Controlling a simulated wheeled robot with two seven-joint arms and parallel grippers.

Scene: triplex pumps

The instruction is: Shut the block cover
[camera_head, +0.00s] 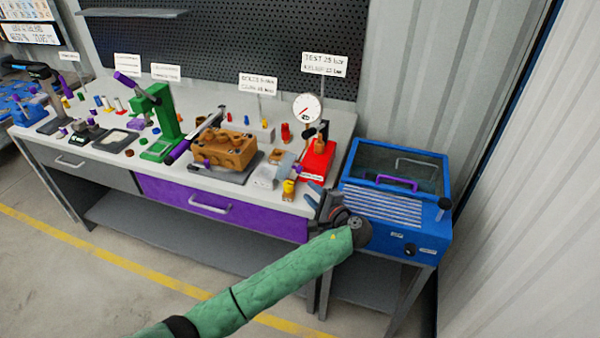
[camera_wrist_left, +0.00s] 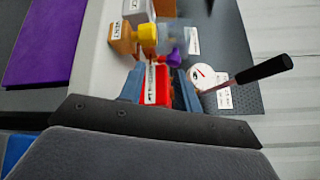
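My left gripper (camera_head: 316,194) hangs at the front right of the bench, near the gap to the blue cabinet. In the left wrist view its two blue-grey fingers (camera_wrist_left: 158,88) are apart, with nothing gripped between them. Beyond them is a small pale, see-through box-shaped part (camera_wrist_left: 173,38), with a yellow knob (camera_wrist_left: 147,32) and a purple knob beside it; this may be the block cover, but I cannot tell for sure. In the head view the pale part (camera_head: 286,166) stands left of the red test stand (camera_head: 318,160). My right gripper is not in view.
The red stand carries a round gauge (camera_head: 307,107) and a black-handled lever (camera_wrist_left: 265,70). A tan pump block (camera_head: 225,148) sits mid-bench, left of a white box (camera_head: 262,177). The blue cabinet (camera_head: 400,215) with its windowed top stands at the right. The floor in front is clear.

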